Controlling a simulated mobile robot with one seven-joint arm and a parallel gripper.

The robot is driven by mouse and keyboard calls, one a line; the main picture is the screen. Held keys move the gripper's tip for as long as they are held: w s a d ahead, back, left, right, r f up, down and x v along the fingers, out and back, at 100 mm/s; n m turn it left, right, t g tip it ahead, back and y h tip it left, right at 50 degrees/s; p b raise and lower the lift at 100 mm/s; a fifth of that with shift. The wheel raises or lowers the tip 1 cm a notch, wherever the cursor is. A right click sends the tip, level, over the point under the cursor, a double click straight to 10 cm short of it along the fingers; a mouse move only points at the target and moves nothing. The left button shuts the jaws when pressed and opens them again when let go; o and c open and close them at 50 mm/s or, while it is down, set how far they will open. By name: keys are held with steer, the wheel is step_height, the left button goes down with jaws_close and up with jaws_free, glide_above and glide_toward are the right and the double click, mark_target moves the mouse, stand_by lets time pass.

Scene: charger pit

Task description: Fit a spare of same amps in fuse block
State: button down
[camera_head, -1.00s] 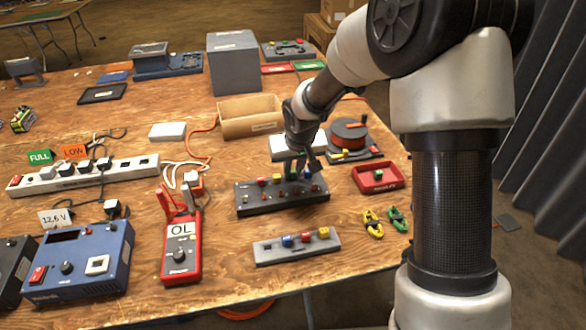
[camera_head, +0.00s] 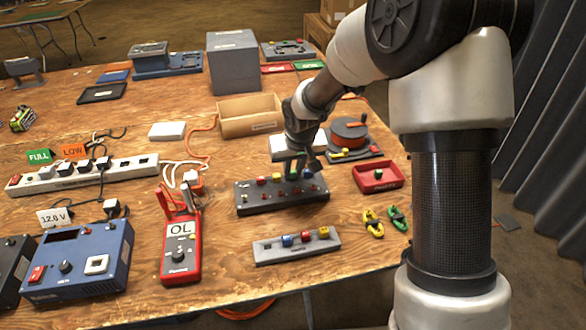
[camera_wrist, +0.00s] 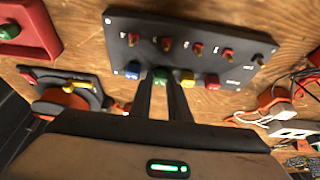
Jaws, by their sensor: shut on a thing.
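The fuse block (camera_head: 283,198) is a dark panel in the middle of the table. It also shows in the wrist view (camera_wrist: 235,50), with a row of small red-topped parts and a row of coloured fuses. My gripper (camera_wrist: 163,88) is shut on a green fuse (camera_wrist: 160,76), at the fuse row between a blue fuse (camera_wrist: 133,68) and a yellow fuse (camera_wrist: 187,77). A red fuse (camera_wrist: 212,82) is beyond the yellow one. I cannot tell how deep the green fuse sits. The grey spare holder (camera_head: 268,257) carries blue, red and yellow fuses; its left end is empty.
A red tray (camera_head: 393,180) with another green fuse (camera_head: 378,174) stands right of the block. A red meter (camera_head: 181,250) reading OL is at left. A cardboard box (camera_head: 250,126) and a cable reel (camera_head: 349,133) stand behind. Yellow and green clips (camera_head: 372,222) lie at front right.

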steer(key=shift+f, duration=0.2)
steer(key=c, duration=1.4)
jaws_free()
steer(key=shift+o, duration=0.2)
steer(key=shift+r, duration=0.1)
steer(key=shift+r+p, duration=2.65)
steer(key=shift+r, duration=1.05)
